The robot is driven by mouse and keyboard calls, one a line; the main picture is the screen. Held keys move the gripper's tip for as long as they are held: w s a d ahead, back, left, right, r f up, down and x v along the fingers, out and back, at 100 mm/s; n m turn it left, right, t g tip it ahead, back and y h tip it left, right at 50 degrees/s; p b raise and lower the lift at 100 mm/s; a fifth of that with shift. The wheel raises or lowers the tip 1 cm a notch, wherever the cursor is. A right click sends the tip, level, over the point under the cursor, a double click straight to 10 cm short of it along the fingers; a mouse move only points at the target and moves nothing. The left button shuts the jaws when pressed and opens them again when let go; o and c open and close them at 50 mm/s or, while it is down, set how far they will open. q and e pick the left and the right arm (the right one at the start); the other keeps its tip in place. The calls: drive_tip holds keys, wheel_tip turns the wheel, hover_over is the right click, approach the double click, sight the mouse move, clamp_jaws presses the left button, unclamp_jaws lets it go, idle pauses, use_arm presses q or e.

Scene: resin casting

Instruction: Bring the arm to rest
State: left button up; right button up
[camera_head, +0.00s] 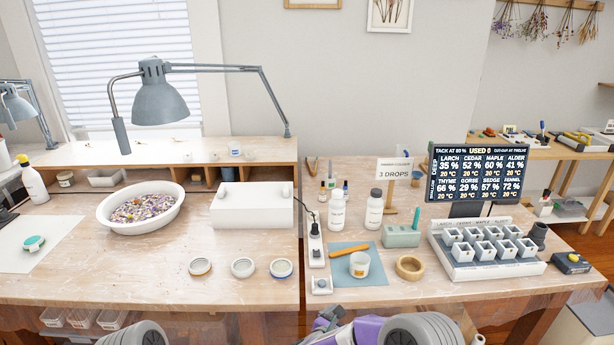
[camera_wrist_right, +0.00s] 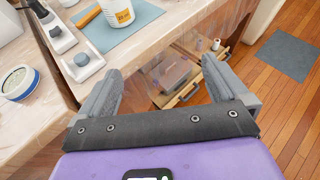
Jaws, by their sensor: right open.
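My right gripper (camera_head: 326,320) shows low in the head view, in front of the table's front edge, with its purple body beside it. In the right wrist view the same gripper (camera_wrist_right: 160,90) has its two grey fingers wide apart, with nothing between them. It is open and empty, beside the table edge, with the floor and a lower shelf seen beyond. Of my left arm only a grey rounded part shows at the bottom left of the head view; its gripper is out of view.
The nearest things on the table (camera_head: 330,298) are a white cup (camera_head: 359,264) on a blue mat (camera_head: 343,281), a wooden ring (camera_head: 410,267) and a white switch box (camera_head: 320,285). A tray of small pots (camera_head: 490,271) stands right. A lower drawer (camera_wrist_right: 185,93) is open under the table.

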drive_tip(key=s+f+n+g+y+p, duration=0.1)
drive_tip(key=s+f+n+y, duration=0.25)
drive_tip(key=f+n, duration=0.55)
drive_tip(key=s+f+n+g+y+p, duration=0.25)
drive_tip(key=f+n+y, duration=0.2)
drive_tip(key=n, duration=0.85)
use_arm(q)
drive_tip(key=r, duration=0.2)
drive_tip(key=w+r, duration=0.1)
drive_tip(key=r, duration=0.1)
drive_tip(key=shift+r+p, duration=0.2)
drive_tip(key=shift+p, duration=0.2)
use_arm(e)
drive_tip(key=s+f+n+g+y, duration=0.2)
drive_tip(key=s+n+g, duration=0.1)
drive_tip(key=s+n, duration=0.6)
drive_tip(key=s+a+f+n+g+y, duration=0.1)
drive_tip(key=s+n+g, duration=0.3)
drive_tip(key=s+n, duration=0.5)
drive_tip(key=s+f+y, duration=0.1)
drive_tip(key=s, duration=0.3)
drive_tip(key=shift+f, duration=0.35)
